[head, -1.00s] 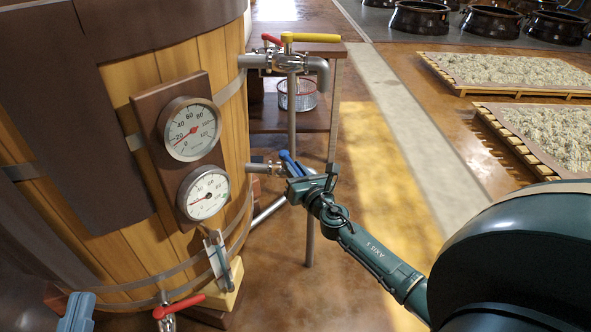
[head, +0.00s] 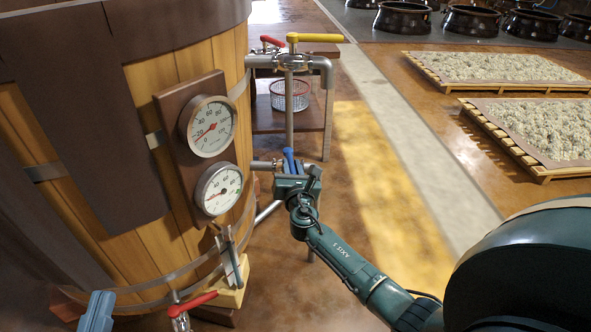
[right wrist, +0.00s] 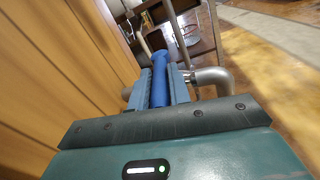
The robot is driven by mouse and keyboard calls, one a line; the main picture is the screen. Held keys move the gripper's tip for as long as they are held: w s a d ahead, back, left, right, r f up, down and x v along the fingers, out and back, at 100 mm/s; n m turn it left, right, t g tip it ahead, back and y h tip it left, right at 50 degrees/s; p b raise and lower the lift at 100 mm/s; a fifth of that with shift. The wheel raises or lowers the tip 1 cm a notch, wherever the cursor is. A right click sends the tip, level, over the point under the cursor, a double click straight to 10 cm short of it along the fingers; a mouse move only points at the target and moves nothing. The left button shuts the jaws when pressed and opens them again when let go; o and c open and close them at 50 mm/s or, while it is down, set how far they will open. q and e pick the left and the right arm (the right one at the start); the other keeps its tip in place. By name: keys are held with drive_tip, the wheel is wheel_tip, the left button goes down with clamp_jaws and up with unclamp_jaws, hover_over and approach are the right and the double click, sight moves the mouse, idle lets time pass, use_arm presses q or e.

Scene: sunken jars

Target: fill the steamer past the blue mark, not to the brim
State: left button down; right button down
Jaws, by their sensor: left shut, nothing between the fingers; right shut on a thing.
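The steamer (head: 200,60) is a large wooden vat with metal bands at the left of the head view. A small upright gauge (head: 230,258) is low on its side; a blue mark and a water level are too small to make out. My right gripper (head: 290,166) is shut on a blue valve handle (right wrist: 160,90) on the lower pipe beside the vat. In the right wrist view the handle lies between its two fingers. My left gripper (head: 98,312) is at the bottom left edge, shut and empty, left of a red-handled tap (head: 198,301).
Two dials (head: 211,127) are on the vat. Above my right gripper are a yellow valve handle (head: 316,38) and a red one (head: 272,41). A shelf with a wire basket (head: 290,95) stands behind. Grain trays (head: 545,135) and dark pots are at right. The middle floor is clear.

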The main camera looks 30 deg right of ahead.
use_arm(q)
drive_tip(key=shift+w+r+m+h+b, duration=0.15)
drive_tip(key=shift+r+m+h+b, duration=0.2)
drive_tip(key=shift+r, duration=0.25)
use_arm(e)
drive_tip(key=shift+w+a+m+g+h, duration=0.2)
drive_tip(key=shift+a+m+g+h, duration=0.2)
drive_tip(key=shift+m+h, duration=0.4)
drive_tip(key=shift+w+a+m+g+h, duration=0.15)
drive_tip(key=shift+a+m+g+h, duration=0.25)
drive_tip(key=shift+h, duration=0.6)
drive_tip(key=shift+d, duration=0.1)
drive_tip(key=c, duration=1.3)
unclamp_jaws()
use_arm(q)
drive_tip(key=shift+f, duration=0.1)
drive_tip(key=shift+a, duration=0.1)
